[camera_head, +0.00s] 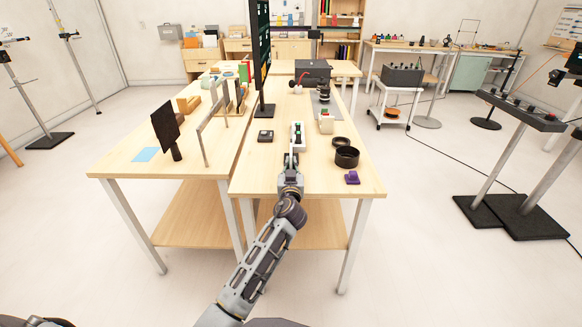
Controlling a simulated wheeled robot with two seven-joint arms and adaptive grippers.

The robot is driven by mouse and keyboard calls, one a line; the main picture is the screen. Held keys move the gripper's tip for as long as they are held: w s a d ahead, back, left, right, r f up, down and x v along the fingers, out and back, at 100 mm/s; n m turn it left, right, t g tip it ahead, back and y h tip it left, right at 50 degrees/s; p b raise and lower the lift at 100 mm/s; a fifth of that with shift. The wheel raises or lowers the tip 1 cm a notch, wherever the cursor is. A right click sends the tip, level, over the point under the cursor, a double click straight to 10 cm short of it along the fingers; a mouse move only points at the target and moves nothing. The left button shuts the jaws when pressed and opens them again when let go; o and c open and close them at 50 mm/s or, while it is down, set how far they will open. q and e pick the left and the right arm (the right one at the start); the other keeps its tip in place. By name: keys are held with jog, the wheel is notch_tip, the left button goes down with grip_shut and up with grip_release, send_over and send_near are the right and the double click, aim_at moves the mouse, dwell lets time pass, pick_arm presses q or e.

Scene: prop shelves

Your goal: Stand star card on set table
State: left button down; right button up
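I cannot pick out a star marking on anything in view. A dark upright panel (165,127) with a short dark post stands tilted on the left table (115,165), and a flat light-blue square (145,155) lies in front of it. I cannot tell whether either is the star card, or which table is the set table. My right gripper is out of view.
A pale upright frame (207,127) and a tall black screen (261,55) stand near the tables' seam. The right table's front edge is clear.

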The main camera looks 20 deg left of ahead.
pick_arm(q)
jog(key=c, duration=1.6)
grip_release()
